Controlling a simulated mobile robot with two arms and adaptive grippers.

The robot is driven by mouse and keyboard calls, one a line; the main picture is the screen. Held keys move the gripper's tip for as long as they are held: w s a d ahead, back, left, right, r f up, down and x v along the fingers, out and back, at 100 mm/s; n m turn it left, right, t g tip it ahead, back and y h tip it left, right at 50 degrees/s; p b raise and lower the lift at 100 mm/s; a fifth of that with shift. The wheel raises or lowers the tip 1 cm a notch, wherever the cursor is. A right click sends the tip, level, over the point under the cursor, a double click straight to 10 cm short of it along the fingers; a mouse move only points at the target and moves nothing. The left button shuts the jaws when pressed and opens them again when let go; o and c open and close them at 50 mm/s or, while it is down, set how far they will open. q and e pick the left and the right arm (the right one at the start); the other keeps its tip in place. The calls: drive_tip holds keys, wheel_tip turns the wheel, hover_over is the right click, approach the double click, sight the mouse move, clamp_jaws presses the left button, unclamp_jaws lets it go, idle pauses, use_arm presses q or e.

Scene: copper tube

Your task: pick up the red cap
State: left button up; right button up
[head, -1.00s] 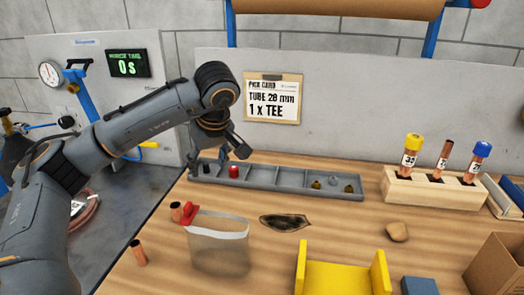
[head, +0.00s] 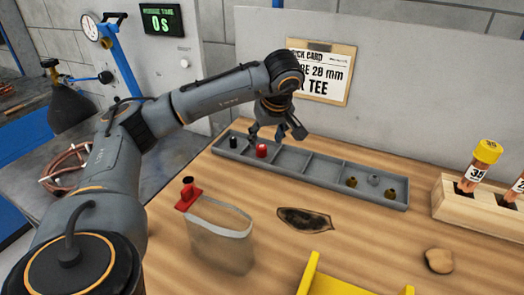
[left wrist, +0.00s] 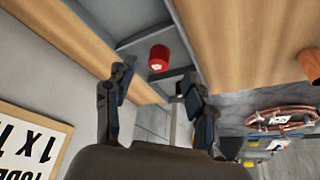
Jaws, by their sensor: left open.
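The red cap (head: 262,151) stands in a left compartment of the long grey tray (head: 327,201), beside a black piece (head: 233,141). My left gripper (head: 277,134) is open and empty, just above and behind the red cap in the head view, its fingers pointing down. In the left wrist view the red cap (left wrist: 158,57) shows beyond the gap between the two open fingertips (left wrist: 157,80), not touching either. My right gripper is in neither view.
A wooden rack (head: 470,209) stands at right. A pick card (head: 320,73) hangs behind.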

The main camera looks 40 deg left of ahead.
sight(262, 147)
use_arm(q)
drive_tip(key=x, duration=0.3)
drive_tip(key=a+x, duration=0.1)
drive_tip(key=x, duration=0.1)
drive_tip(key=shift+w+f+p, duration=0.15)
drive_tip(key=shift+w+p, duration=0.05)
drive_tip(key=shift+p, duration=0.1)
drive_tip(key=c, duration=0.8)
